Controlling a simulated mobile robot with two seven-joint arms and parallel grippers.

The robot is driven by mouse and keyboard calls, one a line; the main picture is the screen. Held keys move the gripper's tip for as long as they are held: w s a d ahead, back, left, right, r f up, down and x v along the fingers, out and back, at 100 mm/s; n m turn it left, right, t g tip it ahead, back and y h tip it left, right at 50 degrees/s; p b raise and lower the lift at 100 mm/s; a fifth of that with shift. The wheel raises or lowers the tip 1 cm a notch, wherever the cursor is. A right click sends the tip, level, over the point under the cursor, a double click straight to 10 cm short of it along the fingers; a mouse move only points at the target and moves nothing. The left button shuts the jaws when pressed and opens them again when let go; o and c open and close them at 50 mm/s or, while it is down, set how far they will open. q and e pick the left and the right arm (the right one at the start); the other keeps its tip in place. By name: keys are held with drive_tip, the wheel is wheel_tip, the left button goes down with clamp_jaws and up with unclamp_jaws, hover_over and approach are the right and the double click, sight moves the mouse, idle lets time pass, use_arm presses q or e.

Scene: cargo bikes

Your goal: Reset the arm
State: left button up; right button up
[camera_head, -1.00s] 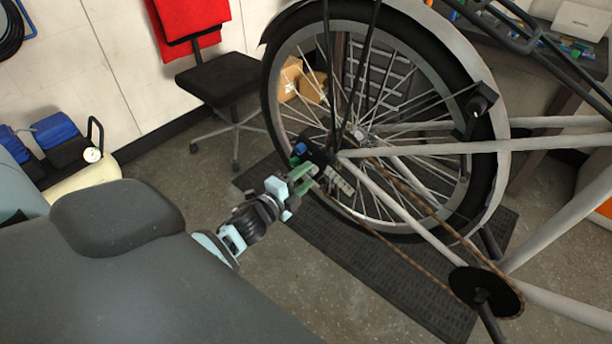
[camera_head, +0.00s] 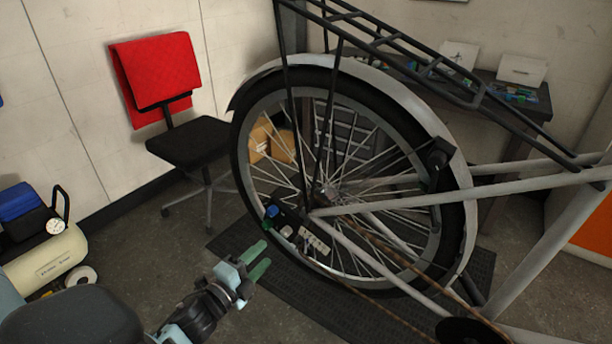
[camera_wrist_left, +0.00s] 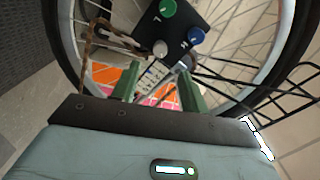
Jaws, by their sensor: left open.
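My left gripper (camera_head: 263,257) has green fingers and is open, with nothing between them. In the head view it is below and left of the bike's rear wheel hub, apart from a small dark box (camera_head: 291,222) with blue, green and white knobs. In the left wrist view the two fingers (camera_wrist_left: 160,90) point toward the wheel. The dark box (camera_wrist_left: 197,22) shows beyond them there, with its green, blue and pale knobs. My right gripper is in neither view.
The bike's rear wheel (camera_head: 458,205) stands over a dark floor mat (camera_head: 222,245). A black chair (camera_head: 190,142) with a red cloth (camera_head: 155,72), a cream compressor tank (camera_head: 45,262) and a dark workbench (camera_head: 535,105) stand around.

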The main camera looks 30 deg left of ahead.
use_arm(q)
drive_tip(key=s+d+f+n+g+p, duration=0.2)
drive_tip(key=s+d+n, duration=0.3)
drive_tip(key=s, duration=0.5)
drive_tip(key=s+d+f+n+g+p, duration=0.2)
drive_tip(key=s+d+f+n+g, duration=0.2)
drive_tip(key=s, duration=0.6)
drive_tip(key=s+d+f+n+g+p, duration=0.2)
drive_tip(key=s+d+f+n, duration=0.3)
drive_tip(key=s, duration=0.5)
drive_tip(key=shift+d+f+n+g+h, duration=0.2)
drive_tip(key=shift+d+n+g+h, duration=0.2)
drive_tip(key=shift+d+n+g, duration=0.3)
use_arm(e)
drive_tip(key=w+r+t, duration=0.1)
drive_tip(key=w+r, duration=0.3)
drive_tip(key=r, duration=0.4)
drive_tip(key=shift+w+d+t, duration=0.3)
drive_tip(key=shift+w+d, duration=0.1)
use_arm(q)
drive_tip(key=shift+s, duration=0.1)
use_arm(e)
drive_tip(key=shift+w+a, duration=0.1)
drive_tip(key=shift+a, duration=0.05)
use_arm(q)
drive_tip(key=shift+a, duration=0.1)
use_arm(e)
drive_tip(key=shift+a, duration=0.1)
